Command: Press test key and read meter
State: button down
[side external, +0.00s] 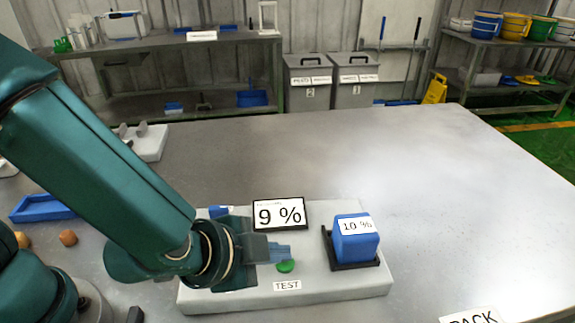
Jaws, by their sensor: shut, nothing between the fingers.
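The meter (279,214) stands on a pale base (330,289) and its display reads "9 %". A green key (285,267) sits on the base just behind a "TEST" label (287,286). My gripper (288,250) is shut and empty, with its fingertips right at the green key. I cannot tell whether the fingertips touch it. A blue block (355,245) labelled "10 %" sits in a black holder (372,264) at the right of the base. Another small blue part (219,211) shows behind my gripper, partly hidden.
A blue tray (42,208) and small brown round pieces (68,238) lie at the left. A white block with slots (147,141) stands at the back left. A "PACK" label (472,317) is at the front right. The table's right side is clear.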

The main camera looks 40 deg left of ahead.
aim_at(277, 265)
jog(key=shift+r, duration=0.9)
jog(key=shift+r, duration=2.5)
jog(key=s+a+r+n+y, duration=0.1)
jog(key=a+r+n+y, duration=0.15)
jog(key=a+n, duration=0.45)
jog(key=s+a+r+n+y, duration=0.1)
jog(key=a+r+n+y, duration=0.2)
jog(key=a, duration=0.8)
jog(key=s+d+f+g+h, duration=0.1)
jog(key=s+d+g+h, duration=0.1)
jog(key=s, duration=0.7)
jog(key=shift+d+f+n+g+h, duration=0.35)
jog(key=shift+g+h, duration=0.35)
jog(key=shift+h, duration=0.35)
